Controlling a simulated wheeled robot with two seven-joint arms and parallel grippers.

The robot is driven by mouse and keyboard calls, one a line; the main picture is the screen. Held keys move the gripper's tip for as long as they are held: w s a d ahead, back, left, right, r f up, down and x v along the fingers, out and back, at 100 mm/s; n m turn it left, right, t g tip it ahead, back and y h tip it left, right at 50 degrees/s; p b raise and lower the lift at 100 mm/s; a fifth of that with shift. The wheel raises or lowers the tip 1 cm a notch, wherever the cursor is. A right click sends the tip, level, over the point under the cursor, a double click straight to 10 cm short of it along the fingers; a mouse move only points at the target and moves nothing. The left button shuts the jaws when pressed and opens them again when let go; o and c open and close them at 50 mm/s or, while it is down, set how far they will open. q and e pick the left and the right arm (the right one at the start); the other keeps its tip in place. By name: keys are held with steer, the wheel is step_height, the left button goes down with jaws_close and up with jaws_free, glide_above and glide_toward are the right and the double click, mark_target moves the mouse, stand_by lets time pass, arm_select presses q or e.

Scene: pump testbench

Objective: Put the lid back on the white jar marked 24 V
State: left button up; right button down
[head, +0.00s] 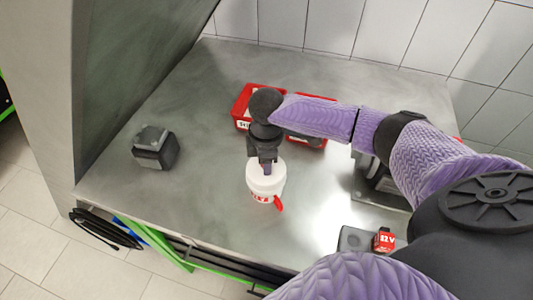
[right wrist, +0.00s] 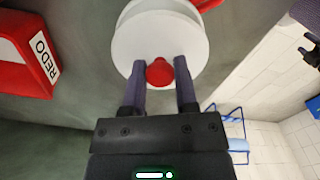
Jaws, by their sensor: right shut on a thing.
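The white jar (head: 264,190) stands upright on the grey bench near its middle, with red lettering too small to read and a red handle (head: 279,204) at its lower right. My right gripper (head: 266,166) comes down from above and is shut on the red knob (right wrist: 159,72) of the white lid (right wrist: 158,43). In the head view the lid lies right over the jar's top; I cannot tell whether it is seated or just above the rim. The lid hides most of the jar in the right wrist view. My left gripper is not in view.
Red bins (head: 242,107) stand behind the jar; one in the right wrist view (right wrist: 22,52) reads REDO. A dark block-shaped device (head: 155,149) stands at the left. A small red item marked 12 V (head: 384,240) is at the front right.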

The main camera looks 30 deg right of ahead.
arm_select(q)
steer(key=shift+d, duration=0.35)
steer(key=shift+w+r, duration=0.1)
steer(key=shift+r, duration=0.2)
arm_select(e)
steer(key=shift+f, duration=0.1)
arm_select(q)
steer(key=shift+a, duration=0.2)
arm_select(e)
steer(key=shift+f, duration=0.1)
arm_select(q)
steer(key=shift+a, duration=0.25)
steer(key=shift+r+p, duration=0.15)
steer(key=shift+p, duration=0.25)
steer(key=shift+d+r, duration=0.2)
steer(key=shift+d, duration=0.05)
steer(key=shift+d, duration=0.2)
